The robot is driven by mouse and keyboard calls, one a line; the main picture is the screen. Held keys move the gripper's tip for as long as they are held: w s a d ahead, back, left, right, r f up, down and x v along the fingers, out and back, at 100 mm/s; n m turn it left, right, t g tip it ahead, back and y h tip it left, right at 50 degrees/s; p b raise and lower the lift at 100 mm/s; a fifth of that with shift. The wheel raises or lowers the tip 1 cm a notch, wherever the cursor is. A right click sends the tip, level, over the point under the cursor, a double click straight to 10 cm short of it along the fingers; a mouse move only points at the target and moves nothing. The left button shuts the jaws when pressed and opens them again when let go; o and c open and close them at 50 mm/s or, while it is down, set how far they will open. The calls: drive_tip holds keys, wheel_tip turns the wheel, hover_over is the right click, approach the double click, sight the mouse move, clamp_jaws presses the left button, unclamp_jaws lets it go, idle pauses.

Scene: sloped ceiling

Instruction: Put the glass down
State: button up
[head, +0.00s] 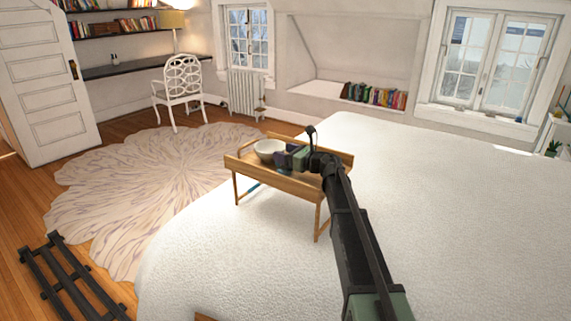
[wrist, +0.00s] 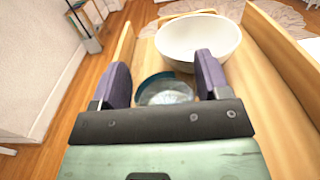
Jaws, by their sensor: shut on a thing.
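In the wrist view, the glass (wrist: 165,92) is clear with a blue rim and sits between the two purple fingers of my gripper (wrist: 163,82). The fingers are shut on it. In the head view the glass is mostly hidden by my gripper. I cannot tell whether its base touches the tray. In the wrist view, the tray's wooden surface (wrist: 262,95) lies right of the glass.
A white bowl (head: 268,149) stands on the tray, just beyond the glass; it also shows in the wrist view (wrist: 198,42). The tray has raised wooden sides. The white bed (head: 430,200) spreads around it. A pale rug (head: 150,180) lies on the floor to the left.

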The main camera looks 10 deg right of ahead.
drive_tip(key=shift+r, duration=0.15)
drive_tip(key=shift+f, duration=0.2)
drive_tip(key=o, duration=1.4)
drive_tip(key=shift+r, duration=0.1)
drive_tip(key=shift+s+r+p, duration=0.1)
drive_tip(key=shift+r+p, duration=0.1)
drive_tip(key=shift+p, duration=0.1)
drive_tip(key=v, duration=0.7)
drive_tip(key=shift+s+d, duration=0.15)
drive_tip(key=shift+d, duration=0.05)
